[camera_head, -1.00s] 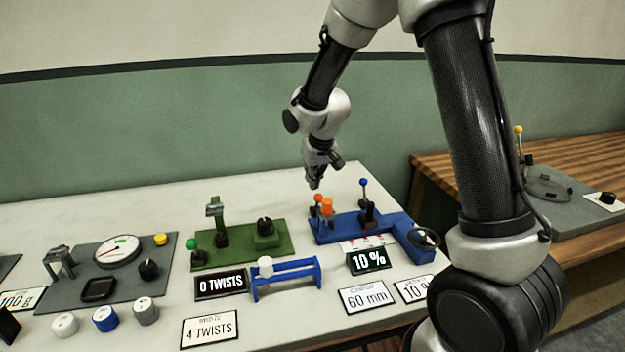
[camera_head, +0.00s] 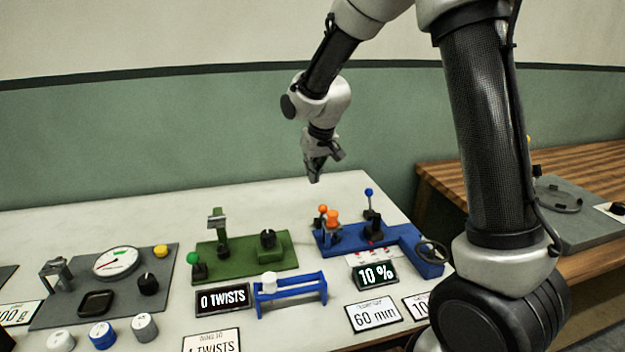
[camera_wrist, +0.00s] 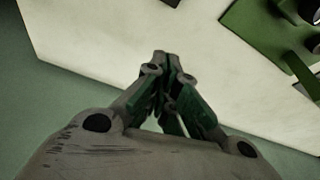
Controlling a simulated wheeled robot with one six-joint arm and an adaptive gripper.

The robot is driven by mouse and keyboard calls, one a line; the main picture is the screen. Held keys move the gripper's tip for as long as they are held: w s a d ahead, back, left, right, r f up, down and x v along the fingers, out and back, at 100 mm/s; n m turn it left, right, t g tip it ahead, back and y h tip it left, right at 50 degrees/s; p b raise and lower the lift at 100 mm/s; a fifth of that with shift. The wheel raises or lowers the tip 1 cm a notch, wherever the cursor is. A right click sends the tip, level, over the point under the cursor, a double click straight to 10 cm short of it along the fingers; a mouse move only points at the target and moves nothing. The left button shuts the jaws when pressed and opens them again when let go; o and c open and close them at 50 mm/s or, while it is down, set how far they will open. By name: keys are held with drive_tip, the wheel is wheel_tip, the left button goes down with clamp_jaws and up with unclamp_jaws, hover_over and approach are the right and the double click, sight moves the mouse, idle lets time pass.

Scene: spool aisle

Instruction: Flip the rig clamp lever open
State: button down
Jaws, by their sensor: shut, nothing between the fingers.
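My gripper (camera_head: 315,178) is shut and empty. It hangs in the air, appearing above the back edge of the white bench, behind the blue rig (camera_head: 345,236). In the wrist view its fingertips (camera_wrist: 160,56) come together over bare bench top. The blue rig carries two orange knobs (camera_head: 332,216) and an upright blue-tipped lever (camera_head: 369,194). The green rig (camera_head: 280,255) to its left has a green-ball lever (camera_head: 193,259), a post and a black knob. I cannot tell which of these levers is the clamp lever. My gripper touches none of them.
A grey gauge panel (camera_head: 65,312) stands at the left, with several round caps in front. A blue rack (camera_head: 290,292) and signs, one reading 10 % (camera_head: 376,274), line the front. A wooden bench (camera_head: 450,185) is at right. The bench's back strip is clear.

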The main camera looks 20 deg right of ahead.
drive_tip(key=s+r, duration=0.5)
drive_tip(key=s, duration=0.2)
drive_tip(key=shift+s+d, duration=0.3)
